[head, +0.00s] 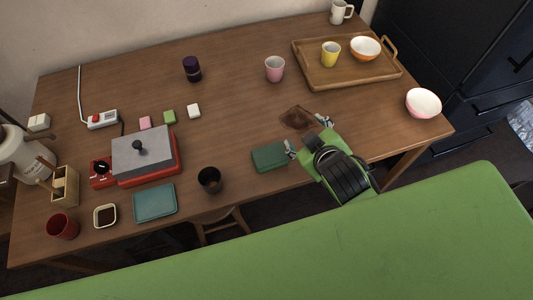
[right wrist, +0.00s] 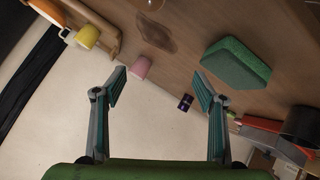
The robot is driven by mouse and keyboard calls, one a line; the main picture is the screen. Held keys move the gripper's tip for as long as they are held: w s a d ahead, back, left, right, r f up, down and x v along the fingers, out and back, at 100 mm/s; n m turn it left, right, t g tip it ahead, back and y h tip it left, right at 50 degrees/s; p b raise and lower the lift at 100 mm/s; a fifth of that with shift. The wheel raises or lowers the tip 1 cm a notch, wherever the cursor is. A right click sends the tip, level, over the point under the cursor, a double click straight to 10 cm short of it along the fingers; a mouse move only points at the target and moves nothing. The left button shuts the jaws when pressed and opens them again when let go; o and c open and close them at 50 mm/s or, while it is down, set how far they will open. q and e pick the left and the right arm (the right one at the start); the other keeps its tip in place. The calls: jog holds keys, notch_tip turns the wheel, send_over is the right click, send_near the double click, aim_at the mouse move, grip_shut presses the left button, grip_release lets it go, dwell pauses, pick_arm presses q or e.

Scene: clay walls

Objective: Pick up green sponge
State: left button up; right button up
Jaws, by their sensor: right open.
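The green sponge (head: 269,157) lies flat near the front edge of the wooden table, just left of my right gripper (head: 307,133). In the right wrist view the sponge (right wrist: 236,62) shows as a thick green block, beyond and above the right-hand finger. My right gripper (right wrist: 160,90) is open, its two fingers wide apart with nothing between them. It does not hold the sponge. My left gripper is not in view.
A brown stain (head: 298,118) lies beyond the gripper. A dark cup (head: 210,180) stands left of the sponge, with a teal tray (head: 154,203) further left. A pink cup (head: 275,68) and a wooden tray (head: 330,83) stand behind. The table middle is clear.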

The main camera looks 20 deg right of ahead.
jog(key=w+a+r+n+t+y, duration=0.2)
jog(key=w+a+r+n+t, duration=0.15)
jog(key=r, duration=0.35)
jog(key=w+a+r+n+t+y, duration=0.2)
jog(key=w+r+n+t, duration=0.15)
jog(key=r, duration=0.35)
jog(key=w+a+r+n+t+y, duration=0.25)
jog(key=w+r+n, duration=0.2)
jog(key=r, duration=0.35)
jog(key=s+a+r+n+g+y, duration=0.2)
jog(key=s+a+n+g+y, duration=0.4)
jog(key=n, duration=0.6)
jog(key=s+a+r+n+g+y, duration=0.1)
jog(key=a+r+n+g+y, duration=0.3)
jog(key=a+n+y, duration=0.6)
jog(key=n+g+h, duration=1.1)
jog(key=n+h, duration=0.5)
jog(key=h, duration=0.1)
send_near(271, 154)
jog(key=p+x, duration=0.1)
jog(key=x, duration=0.2)
jog(key=shift+s+a+f+t, duration=0.1)
jog(key=shift+a+f+t, duration=0.15)
jog(key=shift+f, duration=0.1)
jog(key=shift+a+f+p, duration=0.2)
jog(key=shift+f+p, duration=0.35)
jog(key=p+x, duration=0.1)
jog(key=x, duration=0.3)
jog(key=shift+s+f, duration=0.1)
jog(key=shift+f, duration=0.1)
